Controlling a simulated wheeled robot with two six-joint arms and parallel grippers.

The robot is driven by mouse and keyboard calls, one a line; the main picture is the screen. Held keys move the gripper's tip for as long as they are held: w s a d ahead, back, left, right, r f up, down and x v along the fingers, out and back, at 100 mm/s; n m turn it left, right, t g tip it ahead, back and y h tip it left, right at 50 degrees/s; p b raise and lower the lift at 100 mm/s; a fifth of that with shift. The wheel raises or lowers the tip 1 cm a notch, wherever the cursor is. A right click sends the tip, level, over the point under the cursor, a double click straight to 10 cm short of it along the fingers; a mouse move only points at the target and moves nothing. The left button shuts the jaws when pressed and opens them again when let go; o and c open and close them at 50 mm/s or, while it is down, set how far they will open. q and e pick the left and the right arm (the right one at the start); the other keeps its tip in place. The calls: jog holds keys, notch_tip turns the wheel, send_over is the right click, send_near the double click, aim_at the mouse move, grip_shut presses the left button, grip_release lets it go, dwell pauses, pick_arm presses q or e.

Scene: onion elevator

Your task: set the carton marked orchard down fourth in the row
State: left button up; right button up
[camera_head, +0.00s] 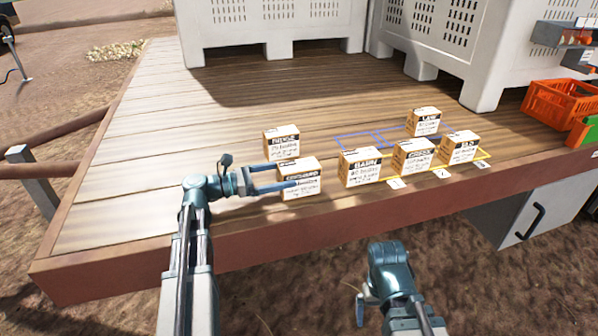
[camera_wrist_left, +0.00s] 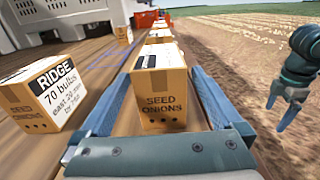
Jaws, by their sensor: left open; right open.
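The orchard carton (camera_head: 303,187) is a small tan box with a dark-banded white label, standing upright on the wooden deck left of the row. In the left wrist view its end (camera_wrist_left: 160,100) reads "SEED ONIONS". My left gripper (camera_head: 285,175) is open, with its blue fingers on either side of this carton; contact cannot be told. In the row, three cartons stand side by side: a left one (camera_head: 358,175), a middle one (camera_head: 413,160) and a right one (camera_head: 459,152). My right gripper (camera_head: 360,302) is open and empty in front of the deck.
A ridge carton (camera_head: 281,146) stands just behind the orchard carton; another carton (camera_head: 424,125) stands behind the row near blue outlines (camera_head: 360,136). Yellow lines and white tags (camera_head: 441,173) mark the row. White bins (camera_head: 270,25) and an orange crate (camera_head: 565,100) stand behind.

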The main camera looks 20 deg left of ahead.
aim_at(307, 170)
pick_arm(q)
jog(key=shift+v, duration=2.35)
jog(key=x, duration=1.2)
jog(key=shift+w+d, duration=0.1)
jog(key=shift+f, duration=0.1)
